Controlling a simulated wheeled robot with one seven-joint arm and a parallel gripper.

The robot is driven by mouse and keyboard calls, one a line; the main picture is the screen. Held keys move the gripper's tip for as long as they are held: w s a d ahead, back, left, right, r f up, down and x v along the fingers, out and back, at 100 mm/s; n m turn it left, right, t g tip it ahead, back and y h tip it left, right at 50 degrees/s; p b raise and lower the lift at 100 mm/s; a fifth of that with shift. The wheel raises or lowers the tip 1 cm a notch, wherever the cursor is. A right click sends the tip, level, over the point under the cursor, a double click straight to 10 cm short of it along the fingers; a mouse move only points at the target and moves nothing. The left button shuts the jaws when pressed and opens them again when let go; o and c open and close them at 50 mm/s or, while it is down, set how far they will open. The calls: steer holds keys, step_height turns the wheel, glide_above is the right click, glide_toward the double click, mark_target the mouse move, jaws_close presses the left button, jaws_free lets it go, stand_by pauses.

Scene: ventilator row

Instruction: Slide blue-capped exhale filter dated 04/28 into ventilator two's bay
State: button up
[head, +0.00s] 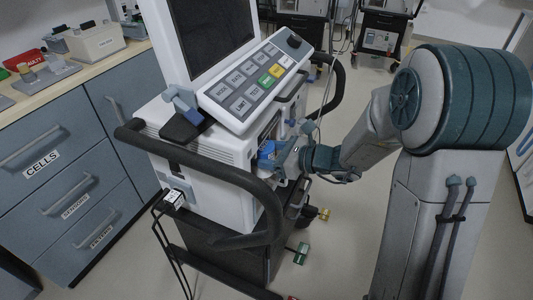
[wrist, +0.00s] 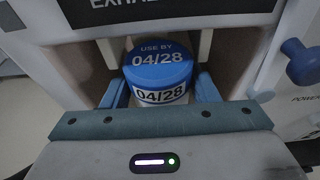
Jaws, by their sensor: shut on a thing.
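The blue-capped filter (wrist: 160,69) shows in the wrist view with "USE BY 04/28" on its cap and "04/28" on its side. My gripper (wrist: 160,93) is shut on it, with one blue finger on each side. The filter is at the mouth of a bay (wrist: 230,50) under a dark label that reads "EXHA...". Its lower body and how deep it sits are hidden. In the head view my gripper (head: 287,158) reaches the side of the white ventilator (head: 195,145), where a bit of blue shows. The ventilator's number cannot be read.
The ventilator's dark handle rail (head: 215,178) curves close beside my gripper. A blue knob (wrist: 302,62) sticks out right of the bay. A drawer cabinet (head: 65,180) stands at left. Other ventilators (head: 385,35) stand at the back, with open floor between.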

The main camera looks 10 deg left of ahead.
steer(key=shift+f, duration=0.15)
stand_by(0.5)
steer(key=o, duration=1.1)
steer(key=shift+c, duration=0.2)
